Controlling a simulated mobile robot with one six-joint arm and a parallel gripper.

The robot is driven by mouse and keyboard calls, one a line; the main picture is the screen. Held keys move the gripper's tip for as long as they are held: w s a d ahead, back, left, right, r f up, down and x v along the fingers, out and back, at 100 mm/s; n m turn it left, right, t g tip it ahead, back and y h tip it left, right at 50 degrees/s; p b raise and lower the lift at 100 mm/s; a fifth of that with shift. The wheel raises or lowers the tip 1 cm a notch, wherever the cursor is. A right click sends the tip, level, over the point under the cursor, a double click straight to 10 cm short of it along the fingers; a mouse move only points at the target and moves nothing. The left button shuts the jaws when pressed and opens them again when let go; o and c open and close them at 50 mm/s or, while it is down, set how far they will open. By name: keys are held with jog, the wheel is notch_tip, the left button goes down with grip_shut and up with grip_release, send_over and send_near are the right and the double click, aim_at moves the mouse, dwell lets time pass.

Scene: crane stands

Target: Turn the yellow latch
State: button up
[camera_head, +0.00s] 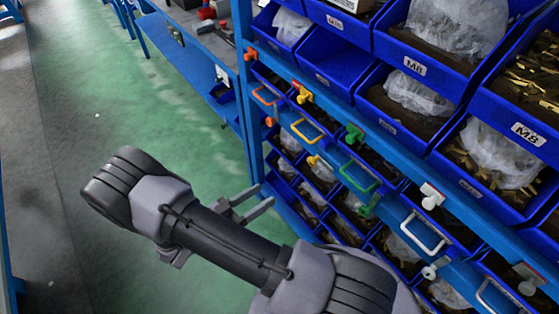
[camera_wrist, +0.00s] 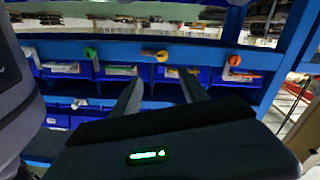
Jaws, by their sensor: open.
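In the head view, a yellow latch (camera_head: 302,92) sits on the blue rack beam above a yellow drawer handle (camera_head: 307,131). A second yellow latch (camera_head: 314,161) is on the lower beam. In the wrist view, a yellow latch (camera_wrist: 160,55) is on a blue beam between a green latch (camera_wrist: 90,53) and an orange latch (camera_wrist: 233,61). My gripper (camera_head: 263,198) is open and empty, apart from the rack and pointing toward it. In the wrist view, its two fingers (camera_wrist: 162,79) stand apart just below the yellow latch.
Green (camera_head: 353,133), orange (camera_head: 250,54) and white (camera_head: 432,196) latches line the same beam. Blue bins (camera_head: 335,65) with bags and brass parts fill the rack above. A blue workbench (camera_head: 205,80) stands at the back. The green floor (camera_head: 110,110) on the left is clear.

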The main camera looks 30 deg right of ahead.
aim_at(310, 164)
jog(key=d+b, duration=0.1)
jog(key=d, duration=0.4)
jog(key=w+d+b, duration=0.1)
jog(key=d, duration=0.5)
jog(key=d+b, duration=0.1)
jog(key=d, duration=0.5)
jog(key=shift+w+d+f, duration=0.2)
jog(key=shift+w+d, duration=0.05)
jog(key=shift+w, duration=0.05)
grip_shut()
